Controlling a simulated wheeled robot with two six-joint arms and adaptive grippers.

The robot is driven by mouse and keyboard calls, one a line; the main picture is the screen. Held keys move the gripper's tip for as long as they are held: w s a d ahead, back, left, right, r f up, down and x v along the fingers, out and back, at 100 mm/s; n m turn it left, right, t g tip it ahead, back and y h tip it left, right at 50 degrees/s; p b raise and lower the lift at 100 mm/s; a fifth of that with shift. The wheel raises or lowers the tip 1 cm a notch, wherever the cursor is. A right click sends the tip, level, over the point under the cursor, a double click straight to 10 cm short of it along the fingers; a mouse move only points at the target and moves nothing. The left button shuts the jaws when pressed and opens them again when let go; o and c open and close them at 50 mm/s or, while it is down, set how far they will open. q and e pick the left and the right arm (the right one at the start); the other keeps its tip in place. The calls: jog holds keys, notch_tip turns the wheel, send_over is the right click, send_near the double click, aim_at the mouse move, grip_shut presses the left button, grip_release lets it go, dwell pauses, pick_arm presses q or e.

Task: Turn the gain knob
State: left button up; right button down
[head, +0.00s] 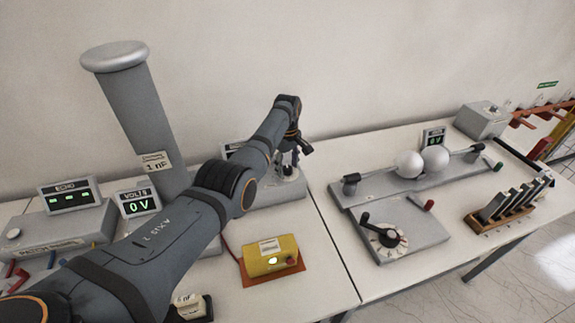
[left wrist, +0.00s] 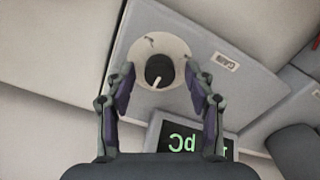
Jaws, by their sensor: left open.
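The gain knob (left wrist: 158,71) is a round black knob with a white pointer line on a pale dial, on a grey panel in the left wrist view. In the head view its grey unit (head: 285,189) stands at the back, and my arm and gripper partly cover it. My left gripper (head: 297,147) is above that unit. In the left wrist view the fingers of my left gripper (left wrist: 159,76) are spread, one on each side of the knob, with gaps to it. Contact is not visible. My right gripper is not in view.
A display with green characters (left wrist: 186,138) lies near the knob, partly behind a finger. A yellow box (head: 270,256) stands in front of the unit. A tall grey column (head: 140,110) rises at left. A sphere rig (head: 408,163) and dial box (head: 425,230) stand right.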

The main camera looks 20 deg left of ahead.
pick_arm(q)
jog(key=shift+c, duration=1.4)
grip_shut()
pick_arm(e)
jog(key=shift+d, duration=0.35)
